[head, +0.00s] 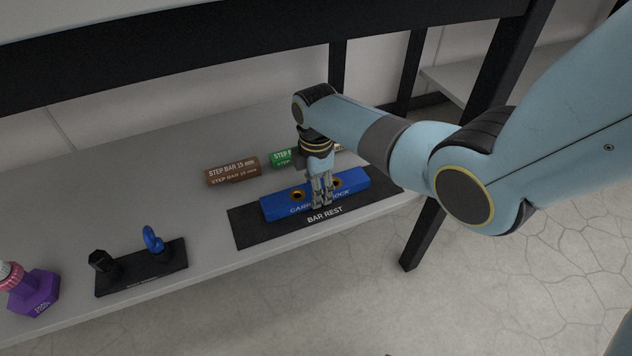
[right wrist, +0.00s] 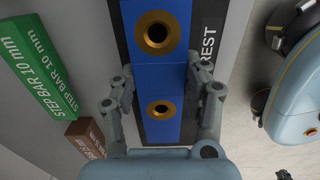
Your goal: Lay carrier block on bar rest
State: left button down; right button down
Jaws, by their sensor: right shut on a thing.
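The carrier block (head: 277,208) is a long blue bar with two brass-ringed holes. It lies over the black mat labelled BAR REST (head: 246,232), along its length, in the head view. My right gripper (head: 321,203) points down at the middle of the block, its fingers shut across the block's width and hiding part of its label. In the right wrist view the carrier block (right wrist: 163,76) runs between the two fingers (right wrist: 163,90), with the bar rest (right wrist: 209,50) beneath it. Whether the block touches the mat is hard to tell. My left gripper is not in view.
A brown step bar (head: 232,171) and a green step bar (head: 281,157) lie behind the bar rest. A black holder (head: 140,274) with a black piece and a blue ring stands to the left, near a purple hexagonal piece (head: 36,294). The shelf's front edge is close.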

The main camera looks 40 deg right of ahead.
jog(key=shift+f, duration=0.1)
jog(key=c, duration=0.6)
grip_release()
jog(key=shift+o, duration=0.3)
notch_tip(320, 180, up, 12)
